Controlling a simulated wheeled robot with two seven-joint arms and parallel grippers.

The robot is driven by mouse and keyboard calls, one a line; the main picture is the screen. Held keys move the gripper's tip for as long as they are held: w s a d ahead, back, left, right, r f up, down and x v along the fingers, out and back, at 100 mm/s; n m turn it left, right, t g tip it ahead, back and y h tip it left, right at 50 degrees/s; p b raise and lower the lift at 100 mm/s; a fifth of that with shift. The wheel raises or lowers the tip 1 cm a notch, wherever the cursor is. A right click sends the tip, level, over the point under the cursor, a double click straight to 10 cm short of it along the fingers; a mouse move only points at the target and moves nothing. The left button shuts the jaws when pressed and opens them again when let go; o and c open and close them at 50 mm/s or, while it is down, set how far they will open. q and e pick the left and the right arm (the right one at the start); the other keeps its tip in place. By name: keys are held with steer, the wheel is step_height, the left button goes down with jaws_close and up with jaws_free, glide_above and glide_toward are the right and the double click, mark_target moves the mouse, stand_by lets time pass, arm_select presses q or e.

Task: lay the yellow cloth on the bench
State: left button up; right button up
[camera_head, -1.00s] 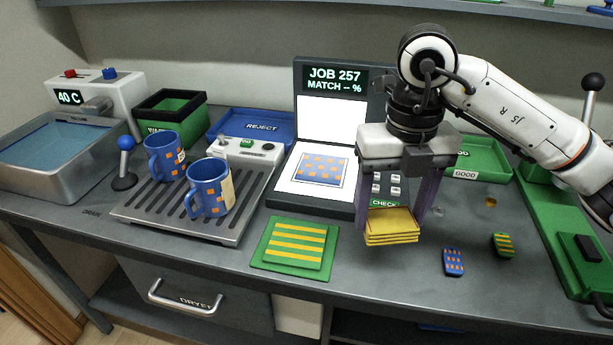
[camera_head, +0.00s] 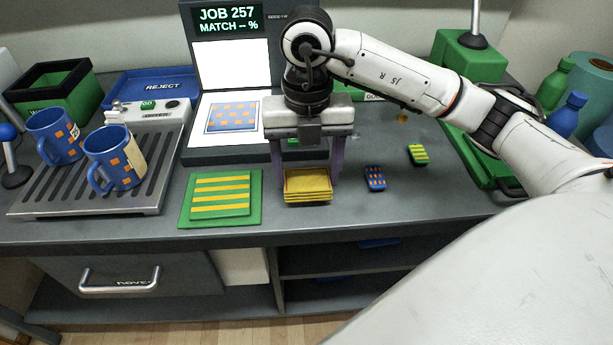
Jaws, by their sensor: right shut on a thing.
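The yellow cloth (camera_head: 307,187) is a small folded stack with several layers. It is between the fingers of my right gripper (camera_head: 306,176), which points down and is shut on it. The cloth is low over the grey bench (camera_head: 340,222), near its front edge; I cannot tell whether its underside touches the bench. The fingers hide part of the cloth's sides. My left gripper is not in view.
A green mat with yellow stripes (camera_head: 220,197) lies left of the cloth. A blue-orange block (camera_head: 375,179) and a green-yellow block (camera_head: 417,154) lie to the right. Two blue mugs, one here (camera_head: 113,160), stand on a slatted rack (camera_head: 150,190). The screen stand (camera_head: 229,60) is behind.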

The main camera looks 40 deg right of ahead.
mark_target(308, 178)
steer(key=shift+f, duration=0.95)
steer(key=o, duration=0.9)
steer(key=shift+f, duration=0.1)
steer(key=shift+o, duration=0.2)
steer(key=shift+r, duration=0.4)
step_height(308, 178, up, 12)
steer(key=p, duration=0.1)
steer(key=shift+f+p, duration=0.2)
steer(key=shift+p, duration=0.15)
